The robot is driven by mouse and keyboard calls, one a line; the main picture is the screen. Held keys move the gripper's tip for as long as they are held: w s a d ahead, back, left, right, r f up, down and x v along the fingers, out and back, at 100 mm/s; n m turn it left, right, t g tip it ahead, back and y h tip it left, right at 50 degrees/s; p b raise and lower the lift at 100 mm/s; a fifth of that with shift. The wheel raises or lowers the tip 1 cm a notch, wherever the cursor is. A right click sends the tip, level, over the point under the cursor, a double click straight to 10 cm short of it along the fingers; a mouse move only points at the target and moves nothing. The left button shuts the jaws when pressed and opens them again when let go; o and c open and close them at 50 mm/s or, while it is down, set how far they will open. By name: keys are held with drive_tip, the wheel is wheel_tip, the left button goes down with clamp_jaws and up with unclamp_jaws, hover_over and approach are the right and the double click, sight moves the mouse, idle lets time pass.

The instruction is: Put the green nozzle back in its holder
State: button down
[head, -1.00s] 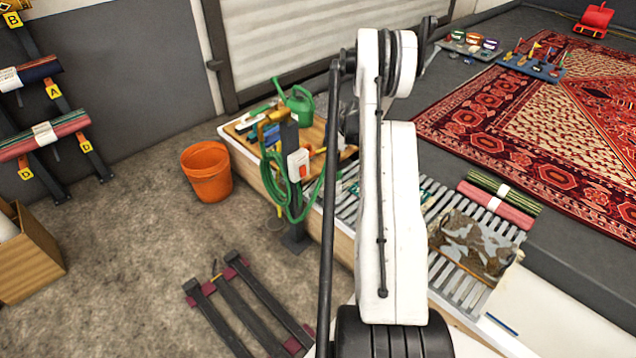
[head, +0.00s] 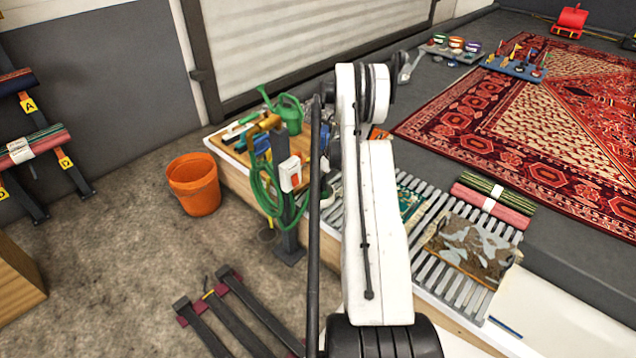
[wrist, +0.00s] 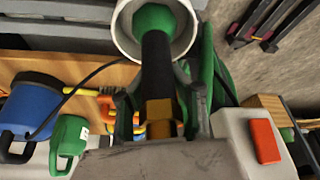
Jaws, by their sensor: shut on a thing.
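The green nozzle (wrist: 157,62) has a green end, a black middle and a brass-coloured lower part in the wrist view. My gripper (wrist: 160,103) is shut on its lower part, with dark fingers on both sides. A white ring (wrist: 122,30) surrounds the green end in the picture; I cannot tell whether the end is inside it or only lined up with it. This ring looks like the holder. Green hose (wrist: 213,75) hangs beside the right finger. In the head view my arm hides the gripper and the nozzle.
A post (head: 281,150) carries a white box (head: 290,176) with a red switch, close right of my gripper in the wrist view (wrist: 237,145). Coiled green hose (head: 262,195) hangs there. A watering can (head: 291,115) stands behind. An orange bucket (head: 195,185) stands on the floor.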

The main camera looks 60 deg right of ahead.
drive_tip(key=shift+f, duration=0.45)
drive_tip(key=shift+f, duration=0.15)
drive_tip(key=c, duration=1.5)
unclamp_jaws()
drive_tip(key=shift+c, duration=0.2)
drive_tip(key=shift+r, duration=0.3)
drive_tip(key=a+p+v, duration=0.1)
drive_tip(key=p+v, duration=0.2)
drive_tip(key=v, duration=0.8)
drive_tip(key=shift+s+d+r, duration=0.25)
drive_tip(key=shift+d+r, duration=0.1)
drive_tip(key=shift+d, duration=0.15)
